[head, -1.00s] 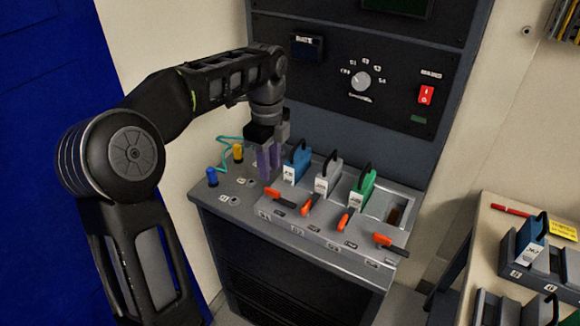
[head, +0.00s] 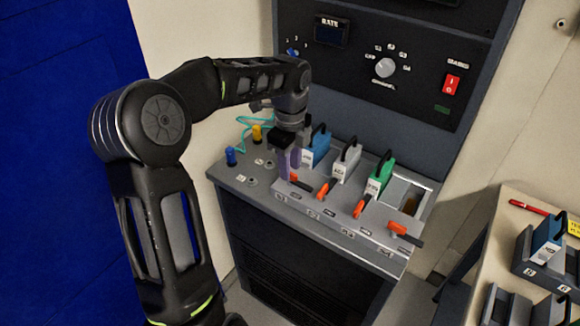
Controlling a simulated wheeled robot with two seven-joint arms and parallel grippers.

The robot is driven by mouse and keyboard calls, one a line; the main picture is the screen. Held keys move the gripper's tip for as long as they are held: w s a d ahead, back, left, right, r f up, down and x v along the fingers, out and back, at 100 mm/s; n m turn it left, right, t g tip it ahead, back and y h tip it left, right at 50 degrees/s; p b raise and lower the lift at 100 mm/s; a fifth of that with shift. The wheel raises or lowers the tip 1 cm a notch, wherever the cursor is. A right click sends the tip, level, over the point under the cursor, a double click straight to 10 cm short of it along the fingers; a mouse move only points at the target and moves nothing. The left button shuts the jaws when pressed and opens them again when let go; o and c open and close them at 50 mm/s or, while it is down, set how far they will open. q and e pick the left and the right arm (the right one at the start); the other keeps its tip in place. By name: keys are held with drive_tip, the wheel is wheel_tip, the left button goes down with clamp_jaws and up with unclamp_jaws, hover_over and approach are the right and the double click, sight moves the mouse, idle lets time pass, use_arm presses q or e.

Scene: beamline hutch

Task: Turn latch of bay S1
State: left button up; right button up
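The latch of bay S1 (head: 303,184), an orange handle with a dark tip, is the leftmost in a row of latches along the front of the grey bay rack (head: 345,222). Its tag is too small to read surely. The latch lies slantwise, its orange end toward the left. My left gripper (head: 290,163) points down with its purple fingers right at this orange end, in front of the blue module (head: 317,146). The fingers partly hide the latch's end. I cannot tell whether they are apart around it or pressed on it. My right gripper is not in view.
Beside it stand a white module (head: 347,160) and a green module (head: 380,177); the rightmost bay is empty. Blue and yellow plugs (head: 231,156) with a teal cable are left. A control panel (head: 400,55) rises behind. A side table (head: 492,245) is at right.

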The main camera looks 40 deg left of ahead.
use_arm(q)
drive_tip(key=shift+f, duration=0.65)
clamp_jaws()
